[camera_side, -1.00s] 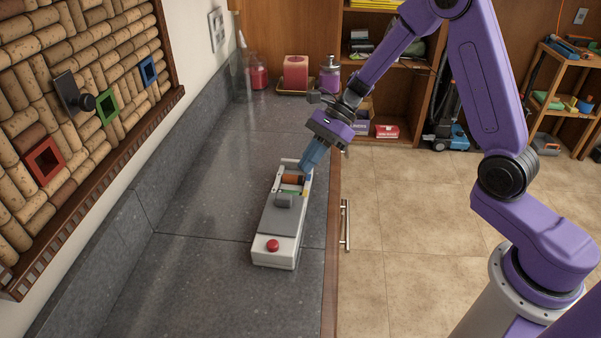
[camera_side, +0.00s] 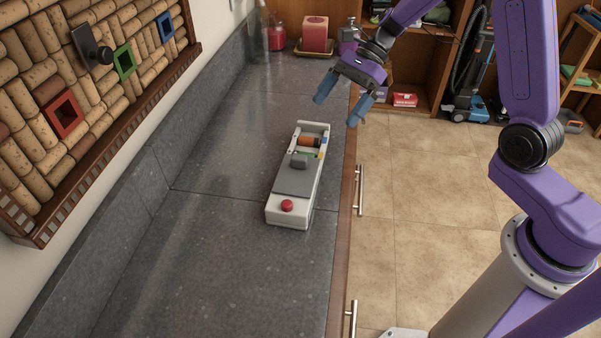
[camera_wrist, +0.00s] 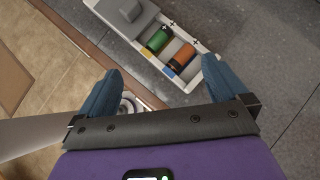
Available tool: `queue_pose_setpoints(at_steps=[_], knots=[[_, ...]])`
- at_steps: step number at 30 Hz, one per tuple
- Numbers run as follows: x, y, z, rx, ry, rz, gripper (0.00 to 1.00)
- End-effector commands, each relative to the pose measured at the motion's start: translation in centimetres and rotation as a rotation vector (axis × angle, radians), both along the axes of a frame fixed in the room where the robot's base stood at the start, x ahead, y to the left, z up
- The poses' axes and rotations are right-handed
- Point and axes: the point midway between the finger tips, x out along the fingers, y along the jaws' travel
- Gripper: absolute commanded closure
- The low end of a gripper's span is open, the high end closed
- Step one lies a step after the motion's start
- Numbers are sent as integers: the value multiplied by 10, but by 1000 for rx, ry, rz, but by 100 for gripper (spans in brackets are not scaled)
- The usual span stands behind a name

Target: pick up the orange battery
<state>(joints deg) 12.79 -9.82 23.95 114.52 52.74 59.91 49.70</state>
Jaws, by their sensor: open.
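The orange battery (camera_side: 308,142) lies in the open compartment at the far end of a white and grey battery box (camera_side: 297,180) on the counter. It also shows in the wrist view (camera_wrist: 182,57), beside a green battery (camera_wrist: 157,40). My gripper (camera_side: 335,111) is open and empty, with its blue fingers spread apart. It hangs above and beyond the far end of the box, apart from the batteries. In the wrist view, the fingers (camera_wrist: 160,72) stand on either side of the lower picture, with the batteries above and between them.
A red button (camera_side: 287,205) is on the near end of the box, and a grey cover with a knob lies on its middle. The counter (camera_side: 225,230) around the box is clear. A wall panel with colored frames (camera_side: 125,62) is on the left. A pink container (camera_side: 315,33) stands at the back.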

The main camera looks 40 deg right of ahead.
Motion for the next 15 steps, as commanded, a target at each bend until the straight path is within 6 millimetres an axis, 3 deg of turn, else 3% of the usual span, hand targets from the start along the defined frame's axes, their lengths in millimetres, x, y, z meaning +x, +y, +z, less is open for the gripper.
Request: queue_pose_setpoints(at_steps=[9, 15], knots=[[-29, 88, 44, -341, -95, 467, 0], [-38, 122, 80, -597, -216, 627, 0]])
